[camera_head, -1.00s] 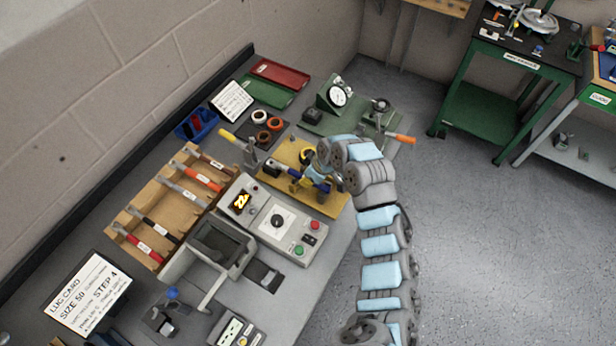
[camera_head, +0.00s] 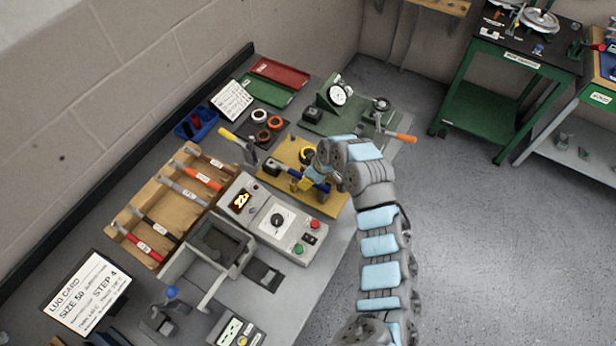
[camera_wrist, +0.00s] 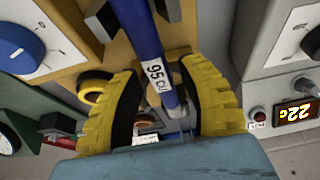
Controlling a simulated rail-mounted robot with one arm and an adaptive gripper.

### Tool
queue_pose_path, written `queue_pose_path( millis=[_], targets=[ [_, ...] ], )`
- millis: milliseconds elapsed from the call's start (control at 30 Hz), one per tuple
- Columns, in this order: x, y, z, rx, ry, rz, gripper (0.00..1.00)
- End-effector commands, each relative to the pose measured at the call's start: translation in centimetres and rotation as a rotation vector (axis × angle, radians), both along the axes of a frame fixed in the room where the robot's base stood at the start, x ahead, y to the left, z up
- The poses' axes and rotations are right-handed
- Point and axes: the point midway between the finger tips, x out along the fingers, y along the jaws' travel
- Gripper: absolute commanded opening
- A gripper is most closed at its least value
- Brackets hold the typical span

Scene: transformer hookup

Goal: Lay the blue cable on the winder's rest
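The blue cable (camera_wrist: 146,38) carries a white label reading "95 CU" and runs down between my gripper's yellow-and-black fingers (camera_wrist: 165,80) in the wrist view. The fingertips close in on both sides of the cable near the label. Its lower end is grey and lies near the palm. In the head view my gripper (camera_head: 318,172) is over the yellow board (camera_head: 330,200) and partly hides the cable (camera_head: 296,173). A winder's rest cannot be clearly made out; silver round parts (camera_head: 540,22) stand on the green table at the upper right.
A grey control box (camera_head: 262,215) with a lit display stands close beside the yellow board. A green fixture with a dial (camera_head: 339,95) stands behind it. A tool rack (camera_head: 165,215) is to the left. Open floor (camera_head: 480,240) separates the bench from the green table (camera_head: 475,115).

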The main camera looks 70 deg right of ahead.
Motion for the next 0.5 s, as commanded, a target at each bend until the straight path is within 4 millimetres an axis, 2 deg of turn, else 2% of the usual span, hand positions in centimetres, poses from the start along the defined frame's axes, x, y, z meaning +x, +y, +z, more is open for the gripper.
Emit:
queue_pose_path(
  millis=[167,500],
  targets=[
    [0.0,0.0,0.2,0.000,0.000,0.000,0.40],
    [0.0,0.0,2.2,0.000,-0.001,0.000,0.40]
  ],
)
